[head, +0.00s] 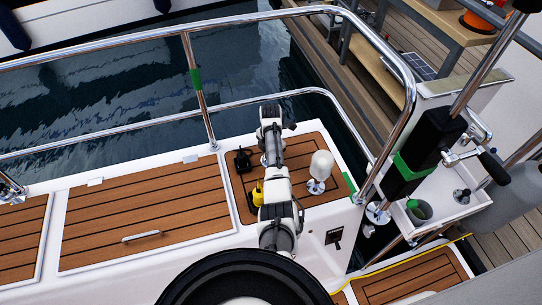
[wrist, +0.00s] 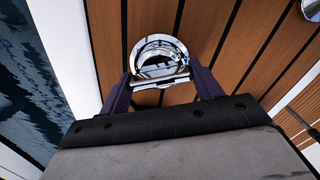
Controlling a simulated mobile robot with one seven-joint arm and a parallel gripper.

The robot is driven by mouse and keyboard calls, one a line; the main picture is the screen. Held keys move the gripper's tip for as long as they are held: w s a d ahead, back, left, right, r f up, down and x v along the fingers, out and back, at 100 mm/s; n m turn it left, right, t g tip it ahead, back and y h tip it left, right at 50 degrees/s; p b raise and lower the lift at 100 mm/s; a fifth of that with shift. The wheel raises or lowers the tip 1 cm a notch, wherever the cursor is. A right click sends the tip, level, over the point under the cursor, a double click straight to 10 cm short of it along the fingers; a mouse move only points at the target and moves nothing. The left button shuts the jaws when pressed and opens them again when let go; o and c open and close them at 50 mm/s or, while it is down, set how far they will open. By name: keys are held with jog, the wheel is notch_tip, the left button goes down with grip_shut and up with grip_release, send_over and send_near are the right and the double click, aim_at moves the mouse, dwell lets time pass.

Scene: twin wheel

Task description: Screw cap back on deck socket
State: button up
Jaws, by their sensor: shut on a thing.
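In the wrist view my gripper (wrist: 162,78) points down at the teak deck, its two dark fingers on either side of a shiny chrome round piece (wrist: 158,49). The fingers are closed on the near part of this piece, the cap. The cap and the deck socket look alike in chrome, and I cannot tell where one ends and the other begins, or whether the cap is seated or tilted. In the head view my white and grey arm reaches over the small teak panel (head: 329,190) and hides the fingertips and the cap.
On the panel stand a black fitting (head: 243,161), a yellow item (head: 257,193) and a white rounded lamp-like piece (head: 321,165) on a chrome base. Chrome rails (head: 200,95) run along the water side. A winch handle (head: 492,168) juts out at right. The left teak hatch (head: 145,220) is clear.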

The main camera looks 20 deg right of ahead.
jog(key=shift+c, duration=1)
jog(key=m, duration=0.3)
jog(key=shift+p, duration=0.4)
jog(key=o, duration=1.3)
jog(key=shift+c, duration=0.2)
